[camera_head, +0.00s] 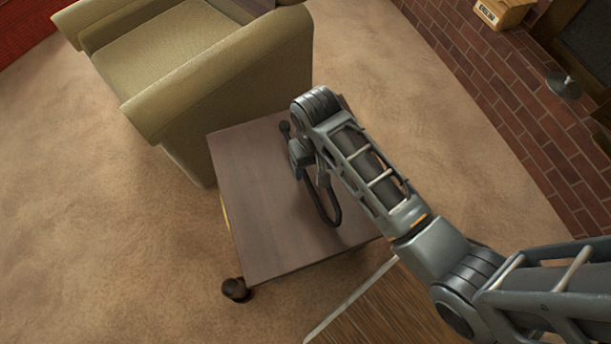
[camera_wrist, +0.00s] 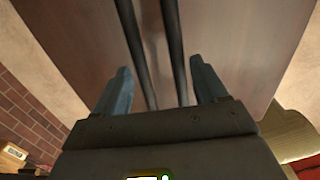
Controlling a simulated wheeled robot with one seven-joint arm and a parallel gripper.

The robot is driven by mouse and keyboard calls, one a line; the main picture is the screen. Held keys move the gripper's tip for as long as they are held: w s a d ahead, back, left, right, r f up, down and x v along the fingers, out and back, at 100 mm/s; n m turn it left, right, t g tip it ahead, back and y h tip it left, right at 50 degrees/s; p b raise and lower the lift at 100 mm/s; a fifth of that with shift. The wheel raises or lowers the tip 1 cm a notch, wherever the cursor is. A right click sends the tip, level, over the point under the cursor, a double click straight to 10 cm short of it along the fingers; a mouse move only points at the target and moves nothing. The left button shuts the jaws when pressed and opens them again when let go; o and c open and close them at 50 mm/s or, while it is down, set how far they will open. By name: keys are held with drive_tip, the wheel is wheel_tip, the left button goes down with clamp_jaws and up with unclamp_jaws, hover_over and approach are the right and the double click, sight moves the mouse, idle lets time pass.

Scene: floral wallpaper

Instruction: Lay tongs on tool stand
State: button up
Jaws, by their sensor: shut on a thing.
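The tongs (camera_wrist: 134,45) show in the wrist view as two long dark rods, running from between my fingers to the top edge. Their far ends are out of that view. My gripper (camera_wrist: 162,85) has one finger on each side of the rods and is shut on them, over a brown wooden surface.
The small wooden table (camera_head: 255,215) has a bare top at left and front. A green armchair (camera_head: 215,75) stands close behind it. Brick paving (camera_head: 510,95) lies at right, with a yellowish box (camera_head: 503,12). Carpet is clear at left.

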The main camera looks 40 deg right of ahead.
sight(306, 178)
drive_tip(key=shift+w+a+f, duration=0.25)
drive_tip(key=shift+a+f, duration=0.4)
drive_tip(key=shift+a, duration=0.3)
drive_tip(key=shift+f, duration=1.9)
drive_tip(key=shift+b, duration=0.3)
drive_tip(key=o, duration=1.4)
drive_tip(key=shift+f, duration=0.15)
drive_tip(key=shift+c, duration=0.2)
wheel_tip(306, 178, up, 12)
drive_tip(key=shift+r+p, duration=0.15)
drive_tip(key=shift+p, duration=0.7)
